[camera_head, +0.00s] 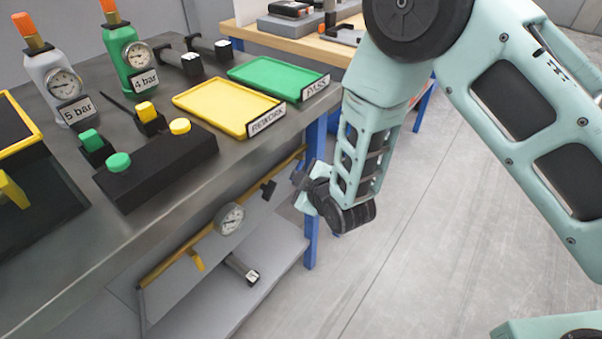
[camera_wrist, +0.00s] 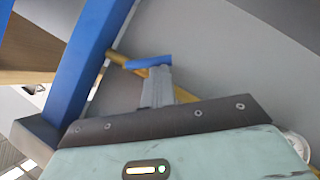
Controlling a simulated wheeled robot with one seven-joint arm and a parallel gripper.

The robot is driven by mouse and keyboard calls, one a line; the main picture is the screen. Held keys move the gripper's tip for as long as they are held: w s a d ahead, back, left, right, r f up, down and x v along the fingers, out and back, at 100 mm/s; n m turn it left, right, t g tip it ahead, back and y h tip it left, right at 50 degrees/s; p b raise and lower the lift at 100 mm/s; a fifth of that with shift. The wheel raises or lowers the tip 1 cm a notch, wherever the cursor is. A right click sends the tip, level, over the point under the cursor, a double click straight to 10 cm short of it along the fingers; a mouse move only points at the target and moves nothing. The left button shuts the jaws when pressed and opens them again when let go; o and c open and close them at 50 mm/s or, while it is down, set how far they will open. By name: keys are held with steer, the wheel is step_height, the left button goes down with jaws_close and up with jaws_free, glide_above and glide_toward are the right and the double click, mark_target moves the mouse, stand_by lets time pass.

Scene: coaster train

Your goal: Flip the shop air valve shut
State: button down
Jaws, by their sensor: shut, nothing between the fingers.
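A yellow air pipe (camera_head: 180,255) runs under the steel bench and carries a round gauge (camera_head: 230,218). A dark fitting (camera_head: 268,190) sits near its right end, and a yellow stub (camera_head: 197,261) hangs below it. In the wrist view, a short blue bar (camera_wrist: 149,62) lies across the yellow pipe (camera_wrist: 118,58); it looks like the valve lever. My gripper (camera_head: 299,181) is beside the pipe's right end near the bench leg. In the wrist view its shut fingers (camera_wrist: 157,82) reach up to the blue bar. I cannot tell whether they touch it.
A blue bench leg (camera_head: 314,185) stands close to my gripper, also large in the wrist view (camera_wrist: 85,70). A grey lower shelf (camera_head: 215,295) lies under the pipe. The bench top holds a yellow tray (camera_head: 228,105), a green tray (camera_head: 275,78) and a button box (camera_head: 155,165).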

steer(key=shift+w+d+f+n+t+h+b, duration=0.15)
steer(key=shift+w+d+f+n+t+b, duration=0.15)
steer(key=shift+f+n+t+b, duration=0.7)
steer(key=shift+w+d+f+n+t+h+b, duration=0.15)
steer(key=shift+w+f+n+t+b, duration=0.2)
steer(key=shift+n+t+b, duration=0.95)
steer(key=shift+w+d+f+n+t+h+b, duration=0.1)
steer(key=shift+w+d+f+n+t+b, duration=0.15)
steer(key=shift+f+n+t+b, duration=0.9)
steer(key=shift+r+g+b, duration=0.45)
steer(key=shift+b, duration=0.3)
